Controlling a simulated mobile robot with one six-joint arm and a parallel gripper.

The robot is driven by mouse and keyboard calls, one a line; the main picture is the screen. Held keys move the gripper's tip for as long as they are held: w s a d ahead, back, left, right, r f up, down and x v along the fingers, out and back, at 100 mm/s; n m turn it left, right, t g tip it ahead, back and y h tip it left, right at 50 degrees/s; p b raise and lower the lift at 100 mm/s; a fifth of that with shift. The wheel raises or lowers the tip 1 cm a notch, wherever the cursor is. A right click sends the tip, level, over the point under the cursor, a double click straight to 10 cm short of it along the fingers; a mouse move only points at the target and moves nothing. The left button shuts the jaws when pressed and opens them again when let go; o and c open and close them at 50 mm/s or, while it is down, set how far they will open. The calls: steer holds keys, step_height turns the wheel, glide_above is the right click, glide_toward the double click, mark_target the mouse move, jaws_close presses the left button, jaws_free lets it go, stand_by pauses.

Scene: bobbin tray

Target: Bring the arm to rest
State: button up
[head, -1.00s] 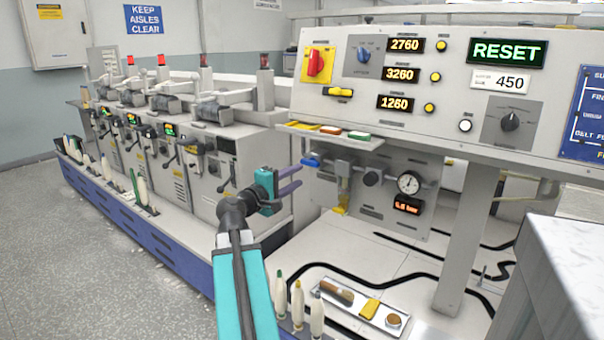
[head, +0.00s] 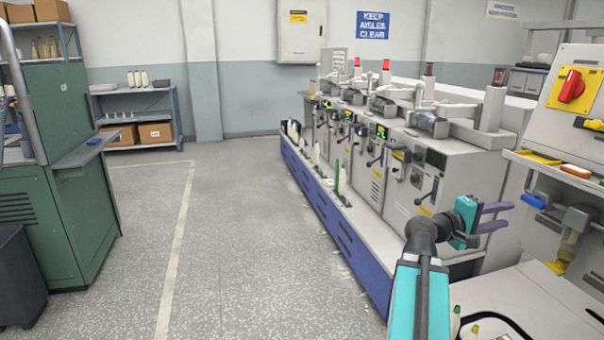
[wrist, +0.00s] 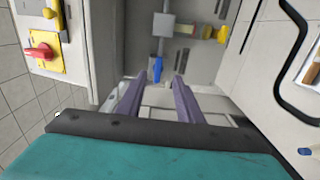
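My gripper (head: 508,217) is held out in the air at the right of the head view, at the end of my teal arm. Its two purple fingers are apart with nothing between them. In the wrist view the open fingers (wrist: 158,92) point toward a blue valve handle (wrist: 157,69), which lies beyond the fingertips, apart from them. The same blue handle (head: 534,201) shows right of the fingers in the head view.
A row of grey machines (head: 400,165) on a blue base stands behind my gripper. A panel with a red switch (head: 571,86) is at the right edge. A green cabinet (head: 75,190) stands at the left. The speckled floor (head: 250,240) between is clear.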

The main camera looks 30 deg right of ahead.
steer(key=w+a+f+n+t+y+p, duration=0.1)
steer(key=w+a+f+n+t+p, duration=0.15)
steer(key=w+a+f, duration=0.45)
steer(key=w+a+f+n+t+p, duration=0.2)
steer(key=w+a+f+n+p, duration=0.15)
steer(key=w, duration=0.65)
steer(key=w+a+f+n+t+y+p, duration=0.1)
steer(key=w+a+f+y+p, duration=0.15)
steer(key=a+f, duration=0.65)
steer(key=w+a+f+n+t+y+p, duration=0.1)
steer(key=w+a+f+y+p, duration=0.15)
steer(key=a+f, duration=0.65)
steer(key=s+a+f+g+y+p, duration=0.1)
steer(key=s+a+f+y+p, duration=0.15)
steer(key=a+f, duration=0.55)
steer(key=s+a+f+g+y+p, duration=0.1)
steer(key=s+a+f+g+y, duration=0.1)
steer(key=s+a+f, duration=0.5)
steer(key=s+a+f+m+g+y, duration=0.2)
steer(key=s+a+f+y, duration=0.1)
steer(key=s+a+f, duration=0.2)
steer(key=s+a+f+m+g+y+p, duration=0.1)
steer(key=s+a+f+y, duration=0.3)
steer(key=s+a, duration=0.6)
steer(key=a+f+m+g, duration=0.1)
steer(key=a+f, duration=0.1)
steer(key=a, duration=0.2)
steer(key=shift+m+p, duration=0.3)
steer(key=shift+m, duration=0.1)
